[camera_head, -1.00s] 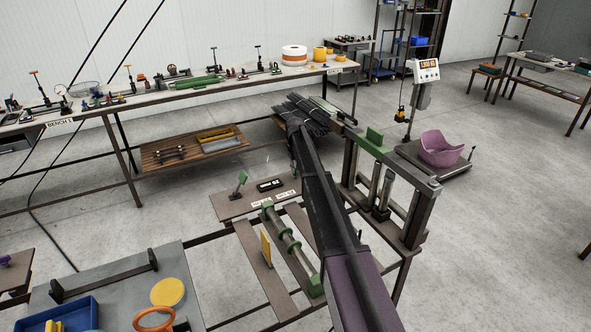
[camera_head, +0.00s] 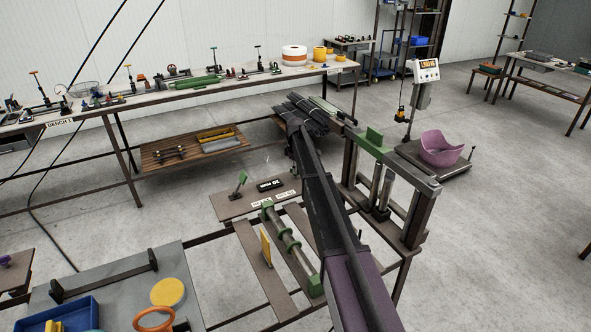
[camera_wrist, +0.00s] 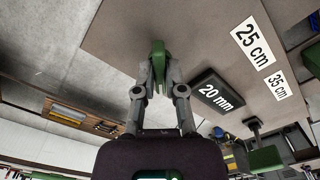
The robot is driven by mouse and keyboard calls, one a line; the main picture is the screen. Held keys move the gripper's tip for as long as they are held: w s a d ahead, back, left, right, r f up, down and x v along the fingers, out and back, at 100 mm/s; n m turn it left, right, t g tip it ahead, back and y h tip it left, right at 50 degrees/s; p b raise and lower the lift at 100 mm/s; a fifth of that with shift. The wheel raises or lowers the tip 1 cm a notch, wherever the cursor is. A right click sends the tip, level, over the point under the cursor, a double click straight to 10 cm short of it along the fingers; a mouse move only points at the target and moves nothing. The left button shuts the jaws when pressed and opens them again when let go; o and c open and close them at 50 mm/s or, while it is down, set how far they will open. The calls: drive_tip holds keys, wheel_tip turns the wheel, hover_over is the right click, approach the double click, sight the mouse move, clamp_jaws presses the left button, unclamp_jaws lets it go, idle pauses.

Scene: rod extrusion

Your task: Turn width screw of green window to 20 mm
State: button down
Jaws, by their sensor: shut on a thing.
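In the wrist view my gripper (camera_wrist: 157,88) is shut on a green knob-like piece, the width screw (camera_wrist: 157,62), which stands at the edge of a grey-brown plate (camera_wrist: 195,35). Both fingers press its sides. The display also shows in the head view (camera_head: 270,185), small and upside down. In the head view my dark arm crosses the middle of the picture, and my gripper and the screw cannot be made out there.
Labels "25 cm" (camera_wrist: 252,42) and "35 cm" (camera_wrist: 276,86) lie on the plate beside the display. A green lever (camera_head: 240,182) stands on the plate's left. A frame with a green bar (camera_head: 372,142) stands right of my arm. A long bench (camera_head: 180,88) runs behind.

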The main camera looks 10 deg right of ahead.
drive_tip(key=shift+a, duration=0.1)
idle(0.3)
drive_tip(key=c, duration=0.7)
unclamp_jaws()
drive_tip(key=shift+m, duration=0.4)
